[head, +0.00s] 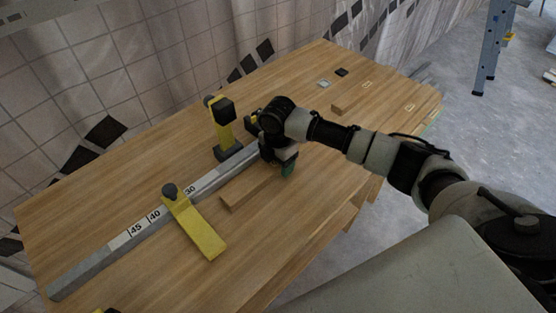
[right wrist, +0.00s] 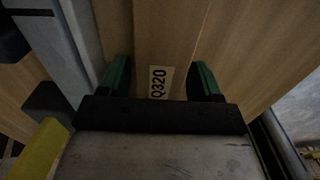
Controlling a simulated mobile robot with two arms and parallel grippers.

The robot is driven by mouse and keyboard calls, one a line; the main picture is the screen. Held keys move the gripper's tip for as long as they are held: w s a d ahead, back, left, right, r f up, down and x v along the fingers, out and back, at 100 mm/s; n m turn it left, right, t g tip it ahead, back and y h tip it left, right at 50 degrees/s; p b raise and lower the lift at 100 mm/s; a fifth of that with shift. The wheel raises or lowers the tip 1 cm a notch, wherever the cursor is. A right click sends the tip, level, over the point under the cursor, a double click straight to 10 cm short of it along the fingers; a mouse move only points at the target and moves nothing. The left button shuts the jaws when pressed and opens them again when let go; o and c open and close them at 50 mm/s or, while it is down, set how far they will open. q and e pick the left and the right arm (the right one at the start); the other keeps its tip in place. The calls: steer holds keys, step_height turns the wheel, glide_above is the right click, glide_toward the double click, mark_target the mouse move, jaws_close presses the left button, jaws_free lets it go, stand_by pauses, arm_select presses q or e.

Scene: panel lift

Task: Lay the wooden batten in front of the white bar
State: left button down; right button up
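The white bar (head: 98,261), printed with numbers, runs diagonally across the wooden workbench. A wooden batten (head: 245,190) lies in front of its far part, roughly parallel and apart from it. In the right wrist view the batten (right wrist: 158,40) carries a label reading Q320, and the bar (right wrist: 55,45) runs at left. My right gripper (head: 285,167) is low over the batten's far end. Its green fingertips (right wrist: 159,78) are on both sides of the batten; I cannot tell whether they press on it. My left gripper is not in view.
A yellow clamp arm (head: 203,232) crosses the bar and reaches over the bench front. Another yellow clamp (head: 223,130) stands upright behind the bar. A labelled wooden block (head: 348,103) and small pieces lie at the far end. The near right bench surface is clear.

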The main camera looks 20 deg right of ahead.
steer(key=shift+o, duration=0.5)
steer(key=shift+r, duration=0.1)
step_height(320, 180, up, 12)
stand_by(0.6)
